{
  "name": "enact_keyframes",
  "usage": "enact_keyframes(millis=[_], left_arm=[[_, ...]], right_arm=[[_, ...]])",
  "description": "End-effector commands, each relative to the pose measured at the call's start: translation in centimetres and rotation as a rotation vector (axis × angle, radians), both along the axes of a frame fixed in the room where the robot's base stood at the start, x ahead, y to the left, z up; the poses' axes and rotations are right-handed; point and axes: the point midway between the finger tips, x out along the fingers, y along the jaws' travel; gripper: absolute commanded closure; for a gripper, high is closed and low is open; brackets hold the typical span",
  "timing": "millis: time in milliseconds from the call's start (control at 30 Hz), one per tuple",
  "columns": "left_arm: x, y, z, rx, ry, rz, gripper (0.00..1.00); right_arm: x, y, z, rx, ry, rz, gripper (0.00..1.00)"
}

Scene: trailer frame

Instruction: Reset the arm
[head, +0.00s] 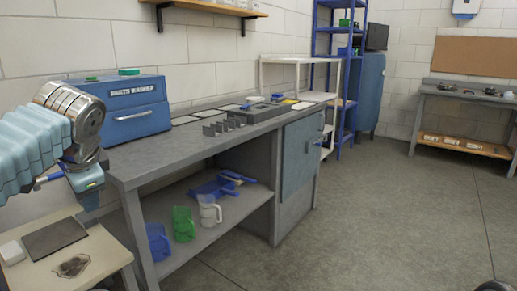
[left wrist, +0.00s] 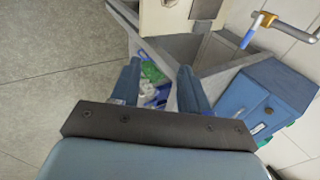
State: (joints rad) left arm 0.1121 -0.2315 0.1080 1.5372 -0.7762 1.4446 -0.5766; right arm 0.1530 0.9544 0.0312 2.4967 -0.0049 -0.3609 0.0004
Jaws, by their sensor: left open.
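My left arm comes in from the left in the head view, with a light blue sleeve and a shiny metal joint. Its gripper (head: 88,190) hangs below that joint, in front of the workbench's near end and above the small table. In the left wrist view the two blue fingers of my left gripper (left wrist: 159,66) stand well apart with nothing held between them. Green and white items on the bench's lower shelf show beyond the gap. My right gripper is in neither view.
A grey workbench (head: 150,160) runs along the wall, with a blue box (head: 135,122) on top and several jugs (head: 183,222) on its lower shelf. A small beige table (head: 98,250) stands below my left gripper. The floor (head: 400,220) to the right is clear.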

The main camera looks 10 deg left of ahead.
Motion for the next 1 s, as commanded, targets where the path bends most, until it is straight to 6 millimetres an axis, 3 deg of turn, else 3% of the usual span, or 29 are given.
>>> enact_keyframes(millis=[267,467,567,667,800,900,1000], left_arm=[[4.1,-2.0,-4.2,-0.051,0.009,-0.060,0.55],[8.4,-5.0,-10.2,-0.133,0.023,-0.121,0.55],[10.6,-7.3,-14.5,-0.198,0.033,-0.151,0.55],[12.7,-10.6,-20.6,-0.296,0.051,-0.174,0.55],[13.8,-16.9,-31.2,-0.486,0.085,-0.163,0.55],[12.5,-21.6,-38.7,-0.630,0.115,-0.103,0.55],[9.5,-26.1,-45.6,-0.764,0.150,0.004,0.55]], right_arm=[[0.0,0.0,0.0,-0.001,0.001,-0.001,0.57],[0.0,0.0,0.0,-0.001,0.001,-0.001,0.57],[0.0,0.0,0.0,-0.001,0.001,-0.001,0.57],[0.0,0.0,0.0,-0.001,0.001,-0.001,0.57],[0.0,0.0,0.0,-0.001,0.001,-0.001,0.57],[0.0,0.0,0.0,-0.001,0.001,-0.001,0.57],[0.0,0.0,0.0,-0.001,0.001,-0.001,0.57]])
